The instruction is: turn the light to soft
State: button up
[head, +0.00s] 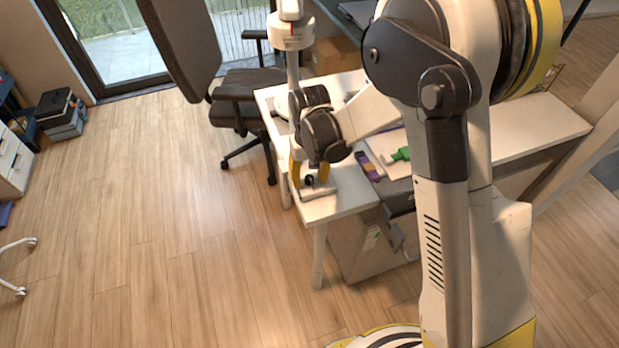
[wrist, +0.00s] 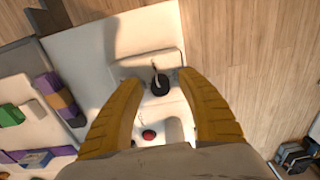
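A pale control plate (wrist: 121,71) lies near the end of the white table. A black knob (wrist: 160,86) with a light, upright stem or pointer stands on it. The plate also shows in the head view (head: 318,193), under my gripper. My gripper (head: 310,177) points down over the plate. In the wrist view its two yellow fingers (wrist: 159,78) are spread apart, one on each side of the knob, with visible gaps. A red button (wrist: 149,135) shows between the fingers, nearer the palm. The knob's setting cannot be read, and no lamp can be made out clearly.
Purple and orange blocks (wrist: 57,96) and a green piece (wrist: 11,115) lie left of the plate in the wrist view. The white table (head: 341,205) has a cabinet below. A dark office chair (head: 240,90) stands behind.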

aim_at(310, 178)
notch_tip(310, 178, up, 12)
dwell(0.6)
jog(key=s+d+r+m+t, duration=0.1)
jog(key=s+d+r+t, duration=0.2)
jog(key=s+d+r, duration=0.5)
jog(key=s+d+r+m+t, duration=0.1)
jog(key=s+d+m+t, duration=0.1)
jog(key=s+d+t, duration=0.2)
jog(key=s+d, duration=0.3)
jog(key=s, duration=0.2)
jog(key=shift+s+d+r, duration=0.25)
jog(key=shift+s+r, duration=0.05)
